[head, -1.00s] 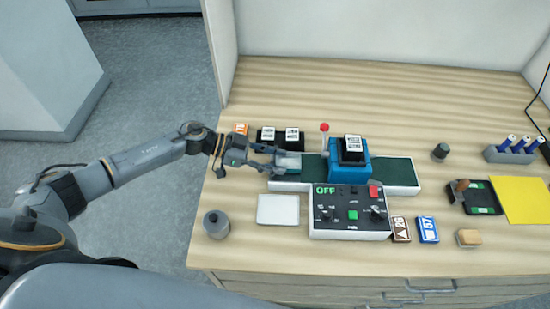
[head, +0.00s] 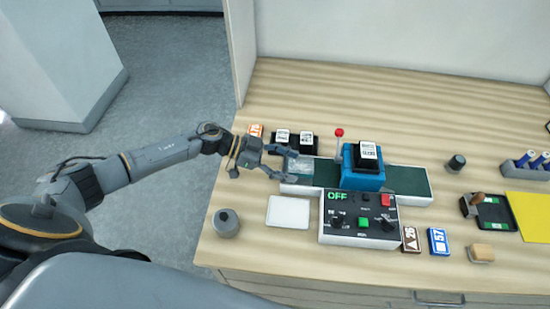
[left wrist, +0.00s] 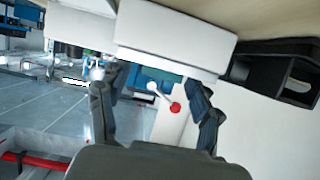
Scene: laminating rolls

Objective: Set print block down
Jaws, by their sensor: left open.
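My left gripper (head: 288,165) is open at the left end of the dark green belt (head: 405,182). A pale, glossy grey piece (head: 301,168), which may be the print block, lies at that belt end, just beyond and between the spread fingers. In the left wrist view the two fingers (left wrist: 157,78) stand apart with nothing gripped between them; the lever's red knob (left wrist: 175,107) shows beyond. The blue press (head: 362,180) stands over the belt with a black, white-labelled block (head: 368,152) on top. My right gripper is not in view.
The control box (head: 350,238) reads OFF in front of the belt. Two labelled blocks in a black holder (head: 294,146) stand behind the gripper. Tiles 26 (head: 411,240) and 57 (head: 438,242) lie right.

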